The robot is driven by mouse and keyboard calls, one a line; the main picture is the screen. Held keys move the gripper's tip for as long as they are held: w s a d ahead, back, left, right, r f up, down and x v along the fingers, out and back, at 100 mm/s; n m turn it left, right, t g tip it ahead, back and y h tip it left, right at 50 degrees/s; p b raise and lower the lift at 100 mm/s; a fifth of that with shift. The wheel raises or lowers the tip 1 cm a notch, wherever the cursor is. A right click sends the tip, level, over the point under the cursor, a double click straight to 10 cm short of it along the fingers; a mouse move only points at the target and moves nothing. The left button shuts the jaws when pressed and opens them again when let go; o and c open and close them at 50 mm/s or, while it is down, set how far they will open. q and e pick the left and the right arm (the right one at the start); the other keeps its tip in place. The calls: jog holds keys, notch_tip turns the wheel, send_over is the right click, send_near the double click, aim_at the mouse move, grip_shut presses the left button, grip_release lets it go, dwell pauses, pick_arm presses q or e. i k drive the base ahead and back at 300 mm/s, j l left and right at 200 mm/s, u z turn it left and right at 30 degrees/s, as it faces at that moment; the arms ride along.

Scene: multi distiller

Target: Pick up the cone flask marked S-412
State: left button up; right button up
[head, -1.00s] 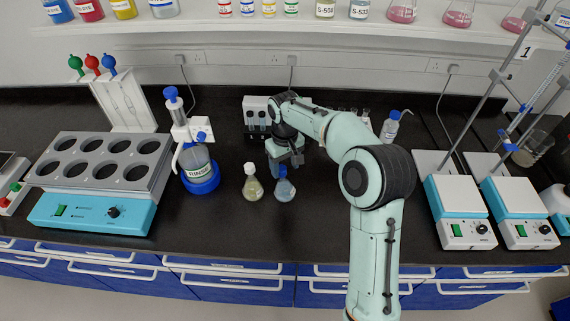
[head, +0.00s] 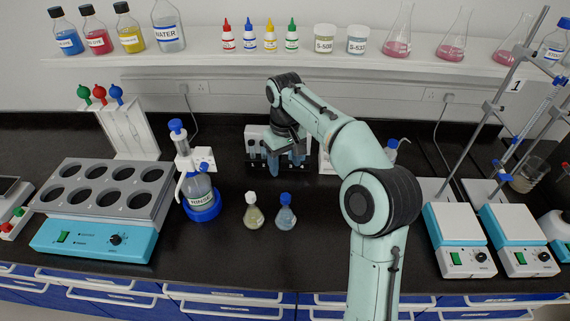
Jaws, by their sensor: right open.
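Two small cone flasks stand upright side by side on the black bench in the head view. One has a white cap and pale yellowish contents (head: 254,217); the other has a blue cap and pale bluish contents (head: 285,219). I cannot read a mark S-412 on either. My right gripper (head: 284,164) is open, behind and above the two flasks and apart from them, in front of a white rack. It seems to hold nothing. Larger cone flasks with pink liquid (head: 397,46) stand on the shelf; their marks are not readable. My left gripper is not in view.
A white rack (head: 254,135) stands partly hidden behind my right gripper. Hotplates with stands (head: 457,228) are at the right. The bench in front of the flasks is clear.

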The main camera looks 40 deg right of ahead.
aim_at(254, 218)
jog(key=k, duration=1)
